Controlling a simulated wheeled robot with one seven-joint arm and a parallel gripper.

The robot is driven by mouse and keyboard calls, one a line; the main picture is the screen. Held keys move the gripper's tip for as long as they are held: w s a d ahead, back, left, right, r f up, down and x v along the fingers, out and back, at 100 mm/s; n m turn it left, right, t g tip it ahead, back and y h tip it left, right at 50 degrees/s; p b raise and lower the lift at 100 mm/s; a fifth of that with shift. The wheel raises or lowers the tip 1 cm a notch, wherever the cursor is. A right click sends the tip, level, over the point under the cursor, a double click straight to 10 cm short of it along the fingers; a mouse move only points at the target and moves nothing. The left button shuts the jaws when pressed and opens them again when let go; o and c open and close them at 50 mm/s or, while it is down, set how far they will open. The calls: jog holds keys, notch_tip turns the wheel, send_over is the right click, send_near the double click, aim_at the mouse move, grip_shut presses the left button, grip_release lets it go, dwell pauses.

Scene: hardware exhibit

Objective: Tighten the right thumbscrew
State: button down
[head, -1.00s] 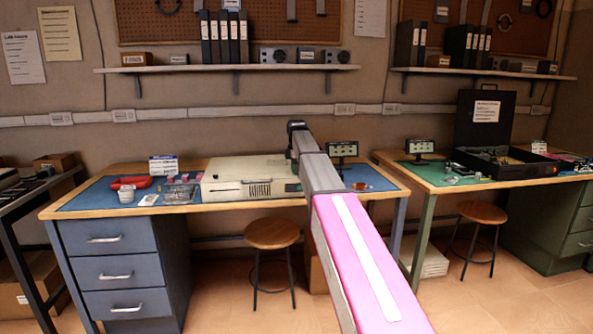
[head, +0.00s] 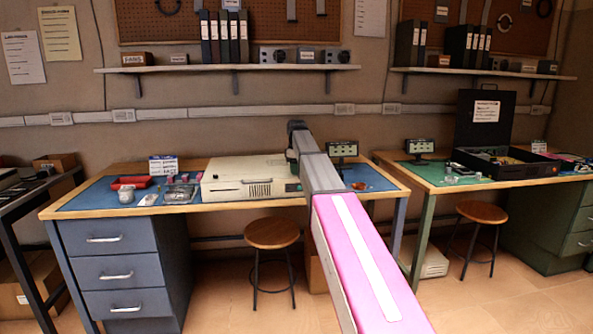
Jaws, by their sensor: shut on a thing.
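A beige desktop computer case (head: 235,172) lies flat on the blue mat of the left workbench, its slotted front face towards me. My arm reaches over the bench and covers the right end of the case. The far end of my arm is a dark joint above and beside the case's right part. My gripper is hidden behind my own arm, so its fingers do not show. The right thumbscrew cannot be made out; no thumbscrew is visible on the parts of the case that show.
A red case (head: 131,183), a grey tin (head: 126,195) and small parts lie left on the blue mat (head: 90,199). A small monitor (head: 342,149) stands right of my arm. A stool (head: 272,234) stands in front. A second bench with an open black case (head: 505,165) is at right.

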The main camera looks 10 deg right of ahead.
jog(key=m, duration=1.4)
jog(key=shift+m, duration=0.3)
jog(key=m, duration=0.3)
jog(key=shift+m, duration=0.3)
jog(key=m, duration=0.3)
jog(key=shift+m, duration=0.3)
jog(key=m, duration=0.3)
jog(key=shift+m, duration=2.2)
